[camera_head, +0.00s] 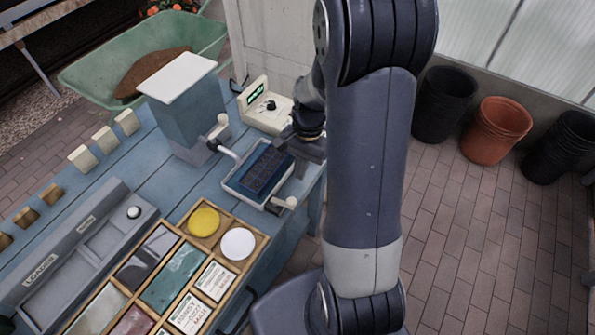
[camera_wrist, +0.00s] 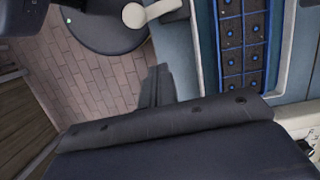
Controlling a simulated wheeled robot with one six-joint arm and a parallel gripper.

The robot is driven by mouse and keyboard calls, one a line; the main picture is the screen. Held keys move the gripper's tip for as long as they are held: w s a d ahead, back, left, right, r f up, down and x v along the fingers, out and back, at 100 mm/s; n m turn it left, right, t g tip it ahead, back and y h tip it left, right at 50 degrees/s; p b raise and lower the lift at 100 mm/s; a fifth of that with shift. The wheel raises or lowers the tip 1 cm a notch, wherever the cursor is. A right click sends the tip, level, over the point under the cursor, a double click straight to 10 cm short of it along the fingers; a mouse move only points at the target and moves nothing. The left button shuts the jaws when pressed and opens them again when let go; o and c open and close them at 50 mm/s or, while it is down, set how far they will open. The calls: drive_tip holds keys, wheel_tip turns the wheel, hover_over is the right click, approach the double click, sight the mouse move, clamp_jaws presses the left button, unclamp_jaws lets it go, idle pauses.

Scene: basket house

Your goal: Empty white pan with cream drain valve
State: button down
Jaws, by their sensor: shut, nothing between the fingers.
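The white pan (camera_head: 231,184) sits on the blue bench near its right edge. A dark blue cell tray (camera_head: 266,169) lies in it; whether there is water is unclear. The cream drain valve (camera_head: 286,203) sticks out at the pan's near right corner. In the wrist view, a cream lever (camera_wrist: 152,12), apparently this valve, shows at the top, with the cell tray (camera_wrist: 243,45) to its right. My gripper (camera_head: 314,149) is shut and empty, just right of the pan's far end. Its fingers (camera_wrist: 155,86) show in the wrist view, apart from the lever.
A blue tower (camera_head: 185,110) with a white top and a cream dial box (camera_head: 266,106) stand behind the pan. A wooden compartment box (camera_head: 268,239) is in front. Several pots (camera_head: 497,130) stand on the brick floor at right, with clear floor before them.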

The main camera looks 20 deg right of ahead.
drive_tip(key=v, duration=0.9)
drive_tip(key=shift+a+r, duration=0.15)
drive_tip(key=shift+r, duration=0.2)
drive_tip(key=shift+s, duration=0.15)
